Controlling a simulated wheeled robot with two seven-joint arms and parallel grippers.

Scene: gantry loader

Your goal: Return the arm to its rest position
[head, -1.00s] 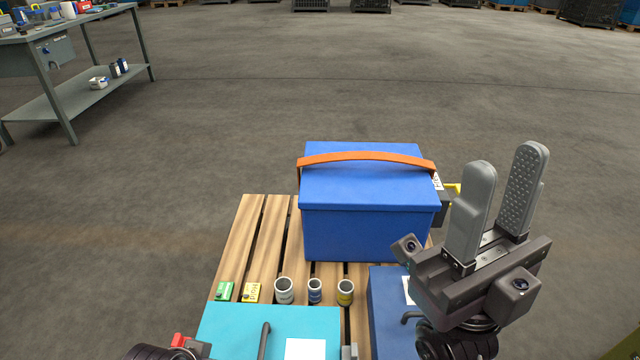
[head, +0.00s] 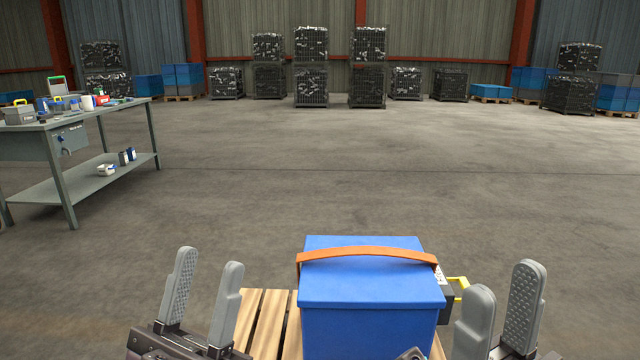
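My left gripper (head: 203,298) is at the lower left of the head view, left of the blue box. Its two grey fingers point up and stand apart with nothing between them. My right gripper (head: 499,308) is at the lower right, right of the blue box. Its fingers also stand apart and empty. The blue box (head: 370,287) with an orange strap (head: 366,253) over its lid sits on a wooden pallet (head: 271,318). Neither gripper visibly touches the box. The lower parts of both arms are cut off by the frame edge.
A dark item with a yellow handle (head: 459,284) shows at the box's right side. A grey workbench (head: 75,124) with tools and small containers stands at the left. Stacked mesh crates (head: 310,65) line the far wall. The floor between is clear.

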